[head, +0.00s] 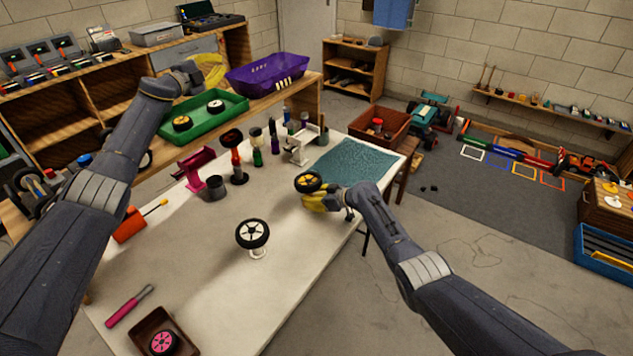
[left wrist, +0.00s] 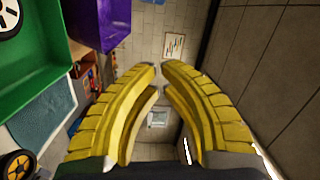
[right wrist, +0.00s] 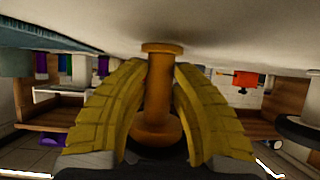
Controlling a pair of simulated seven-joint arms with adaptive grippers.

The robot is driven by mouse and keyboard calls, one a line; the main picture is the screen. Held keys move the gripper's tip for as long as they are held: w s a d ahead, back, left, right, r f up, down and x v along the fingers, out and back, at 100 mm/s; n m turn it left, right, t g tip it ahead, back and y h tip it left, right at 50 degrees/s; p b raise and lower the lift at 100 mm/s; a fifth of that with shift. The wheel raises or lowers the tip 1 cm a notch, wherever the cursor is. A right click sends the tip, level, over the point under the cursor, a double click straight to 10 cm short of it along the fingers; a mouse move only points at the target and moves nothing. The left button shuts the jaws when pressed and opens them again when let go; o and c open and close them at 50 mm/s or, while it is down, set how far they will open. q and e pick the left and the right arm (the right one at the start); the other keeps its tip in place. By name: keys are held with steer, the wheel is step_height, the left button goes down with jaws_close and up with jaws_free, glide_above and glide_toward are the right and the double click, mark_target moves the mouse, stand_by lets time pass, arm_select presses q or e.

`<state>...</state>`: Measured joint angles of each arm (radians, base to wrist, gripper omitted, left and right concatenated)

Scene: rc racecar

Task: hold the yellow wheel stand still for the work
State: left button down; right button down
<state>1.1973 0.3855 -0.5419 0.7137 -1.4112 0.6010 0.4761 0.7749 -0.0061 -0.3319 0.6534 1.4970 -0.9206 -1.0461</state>
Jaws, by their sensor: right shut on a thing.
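The yellow wheel stand (right wrist: 159,90) is a spool-shaped post with a flange at each end, seen in the right wrist view. My right gripper (right wrist: 158,66) is shut around its post, one finger on each side. In the head view my right gripper (head: 322,202) is at the table's right edge, and a black wheel with a yellow hub (head: 308,182) sits just above it; the gripper mostly hides the stand there. My left gripper (head: 208,72) is over the shelf by the green tray, away from the stand. In the left wrist view its fingertips (left wrist: 160,65) nearly meet, with nothing between them.
A white-hubbed wheel (head: 252,234) stands on a white stand mid-table. Bottles and tools (head: 238,158) line the table's back beside a teal mat (head: 352,162). The green tray (head: 232,104) and purple basket (head: 268,72) are near my left gripper. The front-right tabletop is clear.

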arm_select(q)
steer(key=s+d+f+m+g+h, duration=0.1)
steer(key=d+f+m+g, duration=0.15)
steer(key=d, duration=0.55)
steer(key=s+d+f+m+g+h, duration=0.1)
steer(key=s+d+f+g, duration=0.2)
steer(key=d, duration=0.6)
steer(key=m+g+y, duration=0.1)
steer(key=g+y, duration=0.6)
steer(key=y, duration=0.8)
glide_toward(315, 182)
steer(key=shift+w, duration=0.15)
steer(key=shift+a+f, duration=0.1)
steer(key=shift+f, duration=0.05)
steer(key=shift+x, duration=3.4)
